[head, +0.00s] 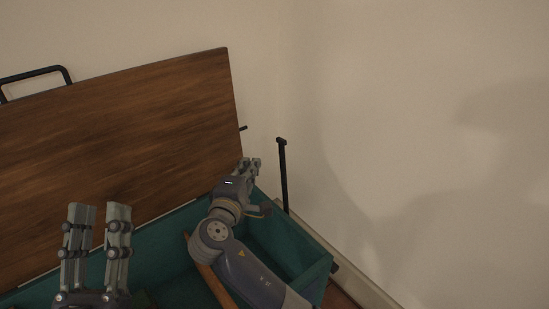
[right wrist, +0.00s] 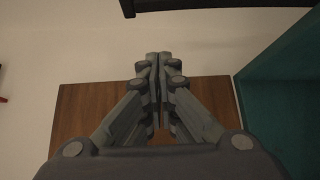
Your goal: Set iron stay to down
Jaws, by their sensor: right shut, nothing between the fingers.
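The iron stay (head: 284,178) is a thin black rod with a short bent head. In the head view it stands nearly upright at the right end of the teal chest (head: 318,270). The wooden lid (head: 120,140) is raised and leans back. A small dark peg (head: 243,128) juts from its right edge, apart from the rod. My right gripper (head: 255,162) is left of the rod, beside the lid's lower right corner; its fingers are shut and empty in the right wrist view (right wrist: 159,57). My left gripper (head: 101,208) is open and empty, fingers up, in front of the lid.
A black handle (head: 38,73) shows at the lid's top left. A bare wall (head: 420,120) is behind and to the right. In the right wrist view a dark bar (right wrist: 220,4) crosses the top, and a teal panel (right wrist: 285,85) is on the right.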

